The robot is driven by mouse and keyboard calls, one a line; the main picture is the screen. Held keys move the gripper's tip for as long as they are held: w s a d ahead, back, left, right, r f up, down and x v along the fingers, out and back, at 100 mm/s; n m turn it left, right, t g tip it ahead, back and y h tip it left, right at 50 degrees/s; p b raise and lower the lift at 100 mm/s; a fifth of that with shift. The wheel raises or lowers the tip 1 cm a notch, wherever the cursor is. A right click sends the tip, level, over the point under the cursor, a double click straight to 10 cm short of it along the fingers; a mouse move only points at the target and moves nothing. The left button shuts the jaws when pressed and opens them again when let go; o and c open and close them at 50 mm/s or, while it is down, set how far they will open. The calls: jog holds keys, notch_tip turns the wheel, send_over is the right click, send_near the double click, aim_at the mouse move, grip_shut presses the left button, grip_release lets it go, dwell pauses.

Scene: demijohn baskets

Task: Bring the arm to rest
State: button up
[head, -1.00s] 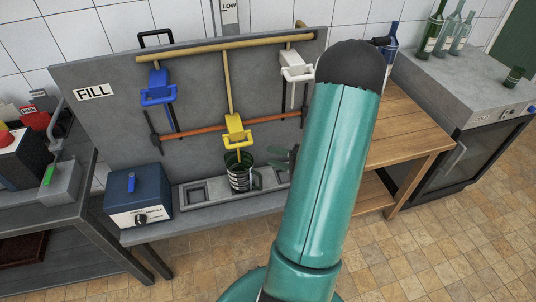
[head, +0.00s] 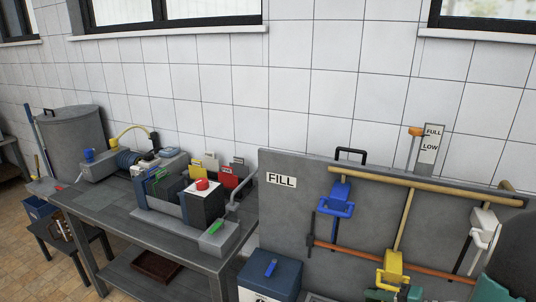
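Only part of my arm shows in the head view, a dark rounded joint and a teal piece at the lower right edge. My gripper is outside the picture, so its fingers and anything in them cannot be seen. The arm's edge is in front of the right end of the grey panel (head: 300,215) marked FILL. The panel carries a blue valve (head: 338,200), a yellow valve (head: 392,272) and a white valve (head: 484,222) on pipes. The place below the yellow valve is mostly cut off by the bottom edge.
Left of the panel, a grey bench (head: 105,205) holds a machine with a red button (head: 202,184), folders and a hose. A blue box (head: 270,276) stands before the panel. A large grey bin (head: 72,140) stands far left. Tiled floor shows lower left.

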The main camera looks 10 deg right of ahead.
jog(key=s+a+r+n+g+h, duration=0.2)
jog(key=s+a+r+n+h, duration=0.2)
jog(key=a+r, duration=0.3)
jog(key=s+a+r+n+g+h, duration=0.2)
jog(key=s+a+r+n+h, duration=0.2)
jog(key=a+r+n, duration=0.3)
jog(key=a+r+h, duration=0.1)
jog(key=a, duration=0.4)
jog(key=shift+a+g, duration=0.15)
jog(key=shift+g, duration=0.15)
